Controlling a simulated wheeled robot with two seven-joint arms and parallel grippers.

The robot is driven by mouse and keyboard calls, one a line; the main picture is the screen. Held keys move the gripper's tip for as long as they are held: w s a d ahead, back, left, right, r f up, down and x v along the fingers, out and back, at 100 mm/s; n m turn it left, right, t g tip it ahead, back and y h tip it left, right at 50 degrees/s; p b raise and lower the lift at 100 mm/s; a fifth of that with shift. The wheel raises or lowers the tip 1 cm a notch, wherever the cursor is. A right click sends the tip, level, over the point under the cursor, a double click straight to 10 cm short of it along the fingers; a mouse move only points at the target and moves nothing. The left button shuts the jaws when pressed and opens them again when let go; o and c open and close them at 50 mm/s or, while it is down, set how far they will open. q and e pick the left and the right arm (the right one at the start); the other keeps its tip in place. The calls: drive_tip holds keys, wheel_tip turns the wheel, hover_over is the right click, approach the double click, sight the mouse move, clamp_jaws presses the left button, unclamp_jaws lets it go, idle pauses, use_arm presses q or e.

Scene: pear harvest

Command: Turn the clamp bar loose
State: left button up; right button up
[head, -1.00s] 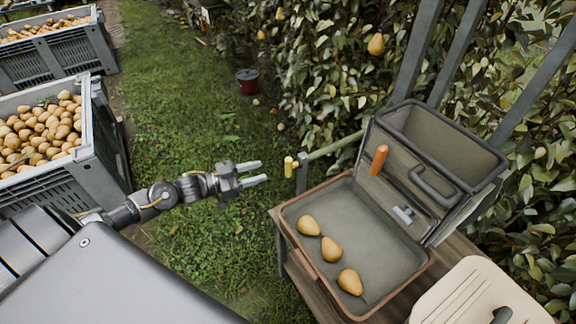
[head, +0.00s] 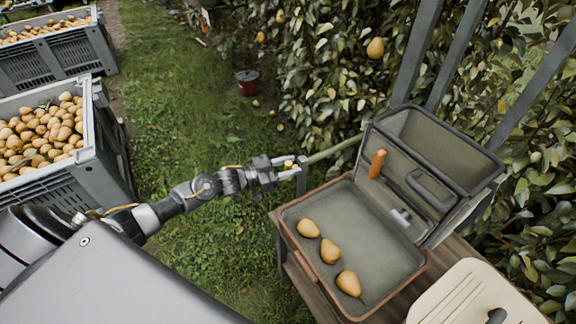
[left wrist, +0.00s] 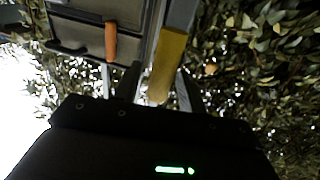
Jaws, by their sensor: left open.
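The clamp bar's yellow end (head: 288,164) shows at the left end of a thin greenish bar (head: 335,149), beside the open case. My left gripper (head: 298,167) is open, with its fingers on either side of the yellow end. In the left wrist view the yellow piece (left wrist: 168,65) stands upright between the two spread fingers (left wrist: 168,92). Whether a finger touches it I cannot tell. My right gripper is not in view.
An open case (head: 286,220) with several tools in its lid and three pears inside stands on a wooden bench (head: 312,280). A pale board (head: 470,290) lies at lower right. Crates of pears (head: 50,190) are at left. Grass and a leafy hedge lie behind.

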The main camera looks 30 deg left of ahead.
use_arm(q)
clamp_jaws()
